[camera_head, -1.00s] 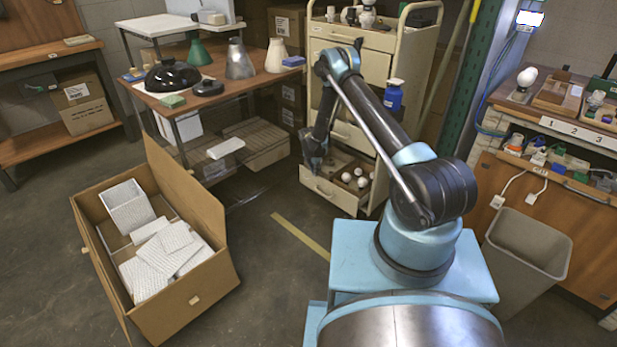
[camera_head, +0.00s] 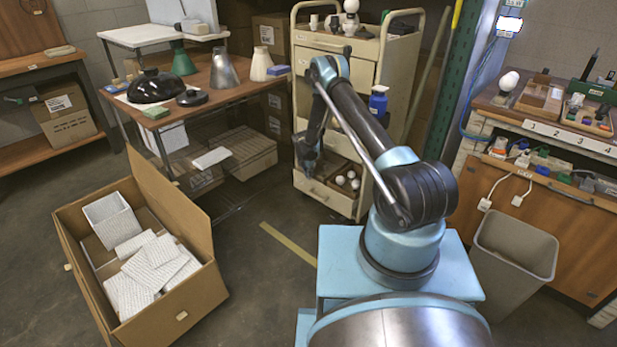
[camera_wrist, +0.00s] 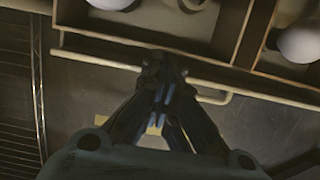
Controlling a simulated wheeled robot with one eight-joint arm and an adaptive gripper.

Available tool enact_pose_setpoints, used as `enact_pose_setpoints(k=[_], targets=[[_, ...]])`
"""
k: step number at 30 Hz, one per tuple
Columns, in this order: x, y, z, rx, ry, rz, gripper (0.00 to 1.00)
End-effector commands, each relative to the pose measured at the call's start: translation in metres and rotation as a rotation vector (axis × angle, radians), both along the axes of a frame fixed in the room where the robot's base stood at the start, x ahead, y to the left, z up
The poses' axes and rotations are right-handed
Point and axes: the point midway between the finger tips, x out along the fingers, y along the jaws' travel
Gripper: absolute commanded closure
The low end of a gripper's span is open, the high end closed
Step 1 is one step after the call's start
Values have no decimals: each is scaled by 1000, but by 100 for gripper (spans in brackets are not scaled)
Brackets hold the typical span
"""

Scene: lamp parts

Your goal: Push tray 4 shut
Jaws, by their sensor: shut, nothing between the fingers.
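The open tray is the low drawer of the cream cart, with its front (camera_head: 328,197) pulled out toward me. I cannot read a number on it. It has dividers and several white bulbs (camera_head: 341,180). In the wrist view, the tray's dividers and bulbs (camera_wrist: 298,42) fill the top, with a bar handle (camera_wrist: 222,98) below the front edge. My gripper (camera_head: 307,168) is shut and empty, pointing down at the left part of the tray front. In the wrist view its fingertips (camera_wrist: 165,72) are at the front edge; I cannot tell whether they touch.
The cart (camera_head: 385,60) carries a blue bottle (camera_head: 378,101) on its right side. A cardboard box (camera_head: 190,290) of white pieces lies on the floor at left. A grey bin (camera_head: 512,255) stands at right. Floor is clear before the cart.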

Motion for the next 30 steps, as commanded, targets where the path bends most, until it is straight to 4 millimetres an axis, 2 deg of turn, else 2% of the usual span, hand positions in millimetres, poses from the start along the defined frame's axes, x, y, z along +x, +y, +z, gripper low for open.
enact_pose_setpoints(k=[10, 21, 30], targets=[[-21, 19, 0, -1, 2, -6, 100], [-31, 28, 58, 0, 1, -5, 100], [-38, 34, 90, 0, 2, -3, 100]])
